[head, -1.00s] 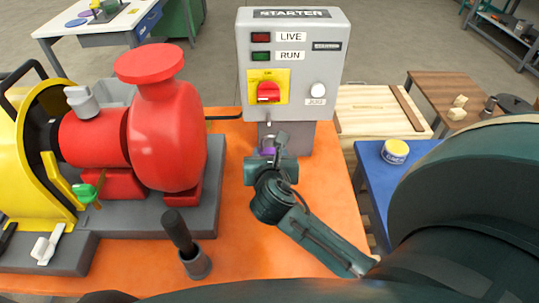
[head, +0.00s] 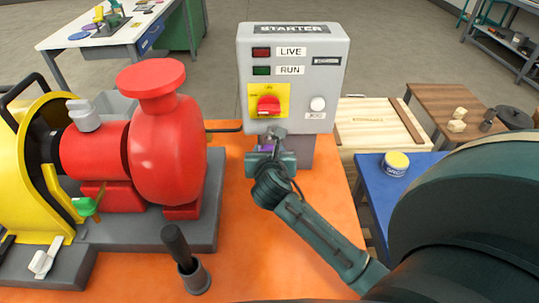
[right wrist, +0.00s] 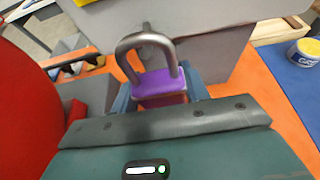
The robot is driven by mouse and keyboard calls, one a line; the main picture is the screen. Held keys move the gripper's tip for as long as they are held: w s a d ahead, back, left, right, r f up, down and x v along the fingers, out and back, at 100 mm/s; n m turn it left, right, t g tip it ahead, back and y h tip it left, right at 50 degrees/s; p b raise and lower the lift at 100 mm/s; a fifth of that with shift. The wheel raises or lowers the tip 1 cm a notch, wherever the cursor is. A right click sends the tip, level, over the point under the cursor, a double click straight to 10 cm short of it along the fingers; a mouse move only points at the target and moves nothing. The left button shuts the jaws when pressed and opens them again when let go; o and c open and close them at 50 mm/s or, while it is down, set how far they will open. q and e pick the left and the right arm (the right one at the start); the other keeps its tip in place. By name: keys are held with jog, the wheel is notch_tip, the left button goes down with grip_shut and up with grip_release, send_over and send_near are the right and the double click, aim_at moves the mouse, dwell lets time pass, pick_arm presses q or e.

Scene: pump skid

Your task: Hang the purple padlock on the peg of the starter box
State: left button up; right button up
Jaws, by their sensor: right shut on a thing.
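The grey starter box (head: 334,95) stands on the orange bench top, with a red switch on a yellow plate. The purple padlock (head: 266,147) is in my right gripper (head: 270,153), just below the box's lower front edge. In the right wrist view, the padlock's purple body (right wrist: 160,83) sits between the fingers, with its grey metal shackle (right wrist: 147,42) pointing up. My left gripper is not in view.
A red pump (head: 165,140) with a yellow guard (head: 32,165) stands left of the gripper. A dark-handled tool in a grey cup (head: 194,279) stands at the front. A blue table (head: 372,185) with a yellow-lidded tub (head: 395,164) is at right. Orange bench surface (head: 235,240) is clear between.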

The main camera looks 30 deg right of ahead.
jog(key=shift+w+d, duration=0.3)
jog(key=shift+w, duration=0.2)
jog(key=shift+x, duration=0.8)
jog(key=shift+s+f, duration=0.1)
jog(key=shift+f, duration=0.05)
jog(key=o, duration=1.1)
jog(key=shift+o, duration=0.2)
jog(key=v, duration=1.3)
jog(key=shift+s+a+f, duration=0.1)
jog(key=shift+s+a, duration=0.05)
jog(key=shift+s, duration=0.05)
